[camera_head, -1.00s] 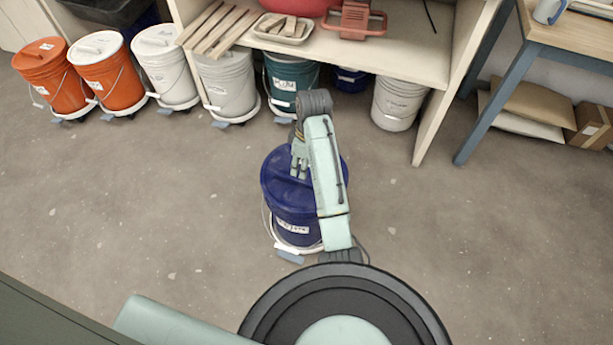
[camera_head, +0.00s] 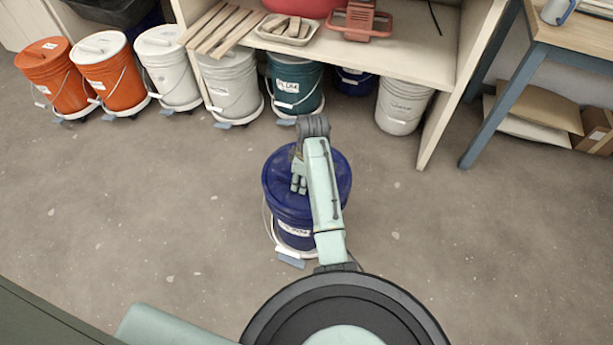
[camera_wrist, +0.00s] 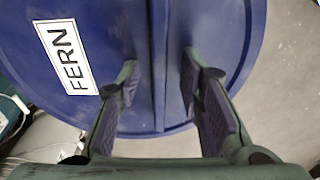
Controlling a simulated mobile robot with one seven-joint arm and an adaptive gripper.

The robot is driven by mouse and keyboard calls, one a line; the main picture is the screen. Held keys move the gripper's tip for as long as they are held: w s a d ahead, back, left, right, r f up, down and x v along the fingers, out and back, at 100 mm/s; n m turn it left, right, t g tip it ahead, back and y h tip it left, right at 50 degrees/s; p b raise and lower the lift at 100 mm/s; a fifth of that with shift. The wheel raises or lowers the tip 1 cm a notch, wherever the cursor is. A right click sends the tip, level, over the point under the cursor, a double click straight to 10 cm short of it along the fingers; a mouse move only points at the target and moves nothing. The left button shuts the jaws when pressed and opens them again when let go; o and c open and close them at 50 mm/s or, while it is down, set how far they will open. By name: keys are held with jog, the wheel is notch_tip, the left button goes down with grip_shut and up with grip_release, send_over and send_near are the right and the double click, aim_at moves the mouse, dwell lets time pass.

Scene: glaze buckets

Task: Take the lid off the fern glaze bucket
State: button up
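The fern glaze bucket (camera_head: 294,236) is dark blue and stands upright on a white wheeled base in front of the shelf, with its blue lid (camera_head: 276,177) on. In the wrist view the lid (camera_wrist: 215,25) fills most of the picture, with a white label reading FERN (camera_wrist: 66,57) and a straight raised ridge (camera_wrist: 159,70) across it. My gripper (camera_head: 299,190) is over the lid. In the wrist view my gripper (camera_wrist: 160,75) is open, one finger on each side of the ridge with gaps to it. I cannot tell whether the fingertips touch the lid.
Orange buckets (camera_head: 112,80), pale buckets (camera_head: 168,72) and a teal bucket (camera_head: 294,85) stand in a row at the back. A pale bucket (camera_head: 402,105) is under the shelf (camera_head: 400,62). A blue-legged table (camera_head: 505,95) is at the right. The floor around the fern bucket is clear.

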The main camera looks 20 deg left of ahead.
jog(key=shift+f, duration=0.15)
grip_shut()
dwell(0.5)
